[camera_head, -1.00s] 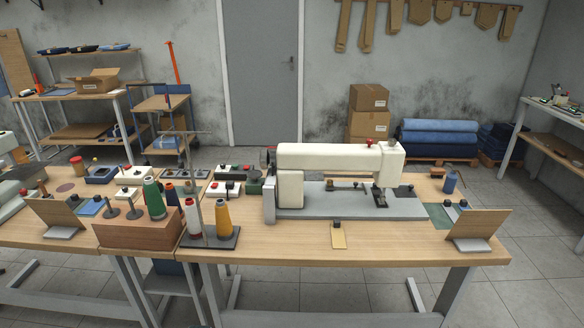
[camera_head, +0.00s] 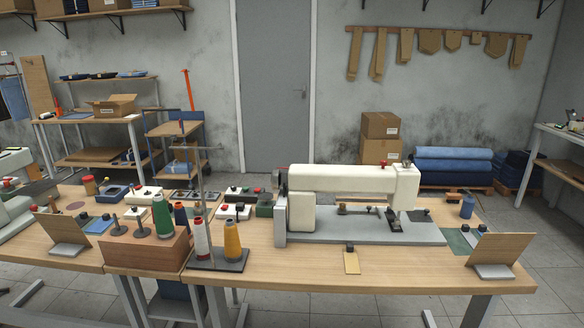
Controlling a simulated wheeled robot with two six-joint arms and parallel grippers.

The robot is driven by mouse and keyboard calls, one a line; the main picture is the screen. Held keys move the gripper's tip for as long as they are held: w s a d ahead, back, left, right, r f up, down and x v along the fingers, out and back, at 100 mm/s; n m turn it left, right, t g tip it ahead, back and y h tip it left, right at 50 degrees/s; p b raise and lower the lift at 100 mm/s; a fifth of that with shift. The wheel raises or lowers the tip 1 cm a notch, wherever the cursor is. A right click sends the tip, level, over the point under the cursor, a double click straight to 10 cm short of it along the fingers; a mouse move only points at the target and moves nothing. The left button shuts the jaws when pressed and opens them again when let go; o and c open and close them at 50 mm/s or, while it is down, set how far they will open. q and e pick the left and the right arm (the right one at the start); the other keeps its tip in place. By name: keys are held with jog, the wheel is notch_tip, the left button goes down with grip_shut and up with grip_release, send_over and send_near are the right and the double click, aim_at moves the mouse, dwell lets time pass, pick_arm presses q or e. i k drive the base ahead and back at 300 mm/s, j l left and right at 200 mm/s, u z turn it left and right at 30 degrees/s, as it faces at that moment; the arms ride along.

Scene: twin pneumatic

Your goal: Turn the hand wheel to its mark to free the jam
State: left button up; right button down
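A cream sewing machine (camera_head: 340,178) stands on its grey bed on the wooden table (camera_head: 330,262). Its hand wheel (camera_head: 276,182) seems to be at the left end of the upper arm, seen mostly edge-on and partly hidden. I cannot make out the mark on it. A small dark part with a brown piece (camera_head: 342,208) sits on the bed under the arm. The presser foot area (camera_head: 393,218) is at the right end of the bed. Neither of my grippers shows in the head view.
A thread stand (camera_head: 218,258) with red-white and yellow cones and a wooden box (camera_head: 147,248) with a green cone stand left of the machine. A tilted board (camera_head: 499,252) stands at the table's right front. Grey floor is open in front at the right.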

aim_at(276, 174)
jog(key=i+j+z, duration=0.2)
jog(key=j, duration=0.5)
jog(key=j+z, duration=0.2)
jog(key=j, duration=0.5)
jog(key=i+j+z, duration=0.15)
jog(key=j, duration=0.6)
jog(key=j+z, duration=0.15)
jog(key=z, duration=0.35)
jog(key=k+j+z, duration=0.1)
jog(key=z, duration=0.35)
jog(key=j+z, duration=0.1)
jog(key=z, duration=0.4)
jog(key=k+l, duration=0.05)
